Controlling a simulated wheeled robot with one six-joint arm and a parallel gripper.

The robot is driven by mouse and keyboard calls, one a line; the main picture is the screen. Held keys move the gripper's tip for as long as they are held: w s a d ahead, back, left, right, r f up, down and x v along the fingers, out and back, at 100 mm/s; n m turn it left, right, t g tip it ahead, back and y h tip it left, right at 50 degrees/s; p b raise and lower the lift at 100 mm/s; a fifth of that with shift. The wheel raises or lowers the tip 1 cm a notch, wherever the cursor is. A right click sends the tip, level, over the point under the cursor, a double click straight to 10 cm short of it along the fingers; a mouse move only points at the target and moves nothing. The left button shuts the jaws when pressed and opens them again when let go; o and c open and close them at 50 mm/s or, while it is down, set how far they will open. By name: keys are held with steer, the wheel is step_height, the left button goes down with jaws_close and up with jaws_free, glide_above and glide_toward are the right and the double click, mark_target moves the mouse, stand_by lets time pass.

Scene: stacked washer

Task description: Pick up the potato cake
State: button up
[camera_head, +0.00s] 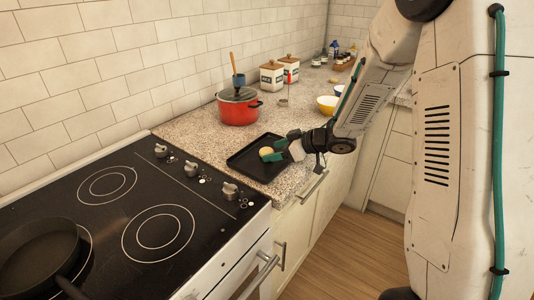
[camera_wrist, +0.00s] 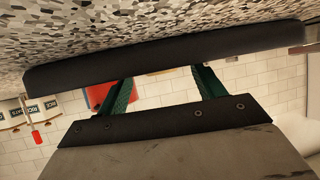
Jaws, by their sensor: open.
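The potato cake (camera_head: 266,152) is a small pale yellow round piece on the black tray (camera_head: 246,164) in the head view. My gripper (camera_head: 272,150) is low over the tray's right side, with its green fingers open around or just beside the cake. I cannot tell whether they touch it. The wrist view is upside down. There the fingers (camera_wrist: 163,82) are spread apart, and the dark tray edge (camera_wrist: 165,58) hides their tips. The cake does not show there.
The black stove (camera_head: 120,215) with a pan (camera_head: 40,258) is at left. Wooden floor (camera_head: 335,255) is clear in front.

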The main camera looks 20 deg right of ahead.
steer(key=shift+w+a+f, duration=0.3)
steer(key=shift+w+a, duration=0.05)
steer(key=shift+a, duration=0.1)
steer(key=c, duration=1.1)
steer(key=shift+o, duration=0.2)
